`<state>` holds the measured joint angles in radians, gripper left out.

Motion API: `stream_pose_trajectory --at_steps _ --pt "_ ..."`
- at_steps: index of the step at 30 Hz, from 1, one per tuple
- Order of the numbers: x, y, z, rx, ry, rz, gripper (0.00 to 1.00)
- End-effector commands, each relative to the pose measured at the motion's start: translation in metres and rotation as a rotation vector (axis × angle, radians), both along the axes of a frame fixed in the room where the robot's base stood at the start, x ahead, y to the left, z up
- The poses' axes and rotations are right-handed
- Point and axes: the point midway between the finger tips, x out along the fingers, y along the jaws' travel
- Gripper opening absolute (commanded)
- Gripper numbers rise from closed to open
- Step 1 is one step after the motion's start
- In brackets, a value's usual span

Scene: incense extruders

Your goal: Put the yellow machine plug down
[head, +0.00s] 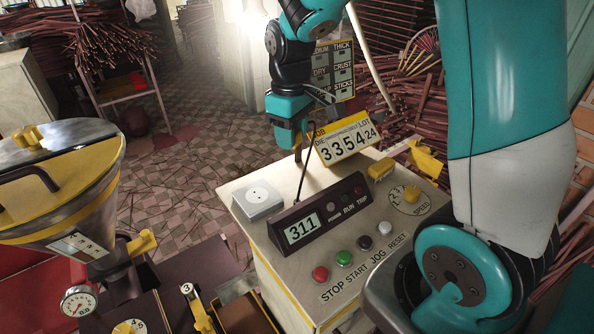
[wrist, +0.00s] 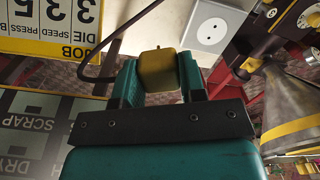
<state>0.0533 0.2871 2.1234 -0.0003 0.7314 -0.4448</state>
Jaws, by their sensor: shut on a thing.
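In the wrist view the yellow machine plug (wrist: 158,70) sits between the two teal fingers of my gripper (wrist: 160,80), which is shut on it. A dark cable (wrist: 92,68) curves beside the plug at left. In the head view my gripper (head: 291,140) hangs pointing down above the far edge of the control cabinet top (head: 300,187); the plug is mostly hidden there. A white socket box (head: 259,198) with a round outlet stands on the cabinet top, below and left of my gripper. The socket (wrist: 209,30) also shows in the wrist view, apart from the plug.
A black console (head: 318,215) reading 311 stands beside the socket, with a cable rising from it. Coloured buttons (head: 343,257) line the front. A yellow-framed job card (head: 345,138) stands close right of my gripper. A hopper machine (head: 60,190) is at left.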

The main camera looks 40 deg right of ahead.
Motion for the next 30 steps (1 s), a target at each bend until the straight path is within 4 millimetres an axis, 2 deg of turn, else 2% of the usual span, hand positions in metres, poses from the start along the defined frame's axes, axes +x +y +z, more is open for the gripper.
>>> stream_pose_trajectory --at_steps 3,6,14,18,21,30 --pt "-0.002 0.000 -0.032 0.001 0.009 -0.001 0.00" --pt "-0.001 -0.001 -0.053 0.000 0.007 -0.001 0.00" --pt "-0.001 -0.002 -0.081 0.000 0.004 -0.003 0.00" --pt "-0.001 -0.002 -0.102 0.000 0.004 -0.003 0.00" --pt "0.000 -0.002 -0.110 0.000 0.001 -0.003 0.00" --pt "0.000 -0.002 -0.113 0.000 -0.001 -0.003 0.00"
